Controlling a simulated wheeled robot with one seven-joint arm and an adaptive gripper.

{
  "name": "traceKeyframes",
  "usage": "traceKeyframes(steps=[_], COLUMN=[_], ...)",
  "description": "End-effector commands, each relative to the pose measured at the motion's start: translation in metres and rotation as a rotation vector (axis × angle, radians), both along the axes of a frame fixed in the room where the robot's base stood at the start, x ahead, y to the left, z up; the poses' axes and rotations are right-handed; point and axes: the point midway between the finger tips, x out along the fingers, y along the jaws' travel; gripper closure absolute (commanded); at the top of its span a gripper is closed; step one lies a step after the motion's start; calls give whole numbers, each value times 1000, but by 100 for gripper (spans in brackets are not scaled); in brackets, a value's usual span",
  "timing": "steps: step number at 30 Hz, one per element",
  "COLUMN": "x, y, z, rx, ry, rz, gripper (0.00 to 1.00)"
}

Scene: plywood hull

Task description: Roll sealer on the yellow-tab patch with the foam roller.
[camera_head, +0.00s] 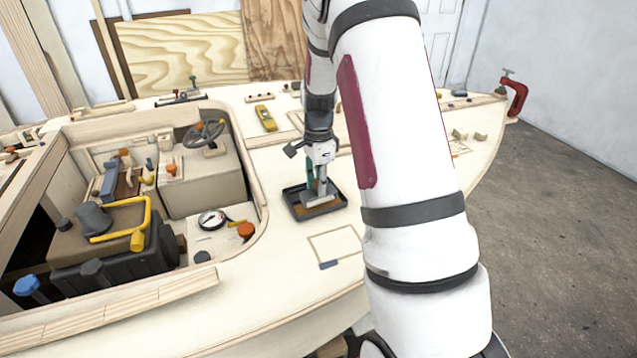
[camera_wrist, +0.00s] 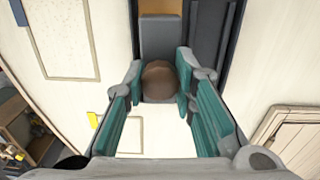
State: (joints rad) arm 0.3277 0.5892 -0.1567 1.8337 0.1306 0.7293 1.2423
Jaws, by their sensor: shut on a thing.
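The foam roller (camera_head: 320,197) stands upright in a dark shallow tray (camera_head: 340,208) with an amber-brown bottom. My gripper (camera_head: 316,174) is above the tray and shut on the roller's handle. In the wrist view the round brown handle end (camera_wrist: 160,78) sits between the teal-padded fingers of my gripper (camera_wrist: 160,84), with a grey part of the roller (camera_wrist: 161,36) beyond. A yellow tab (camera_wrist: 94,120) stands beside an outlined patch (camera_wrist: 128,134) on the pale deck in the wrist view, partly hidden by my gripper. I cannot clearly make out the yellow tab in the head view.
Another outlined patch (camera_head: 336,243), with a blue tab (camera_head: 328,264), lies in front of the tray. A yellow tool (camera_head: 265,117) lies on the deck. A red clamp (camera_head: 517,97) grips the far right edge.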

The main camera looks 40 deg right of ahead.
Motion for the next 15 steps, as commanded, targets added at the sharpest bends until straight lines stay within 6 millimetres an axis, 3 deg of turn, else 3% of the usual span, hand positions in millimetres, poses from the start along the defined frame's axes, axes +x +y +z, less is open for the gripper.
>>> traceKeyframes(steps=[15], x=[0], y=[0], z=[-5], rx=[0], ry=[0], rz=[0], gripper=[98])
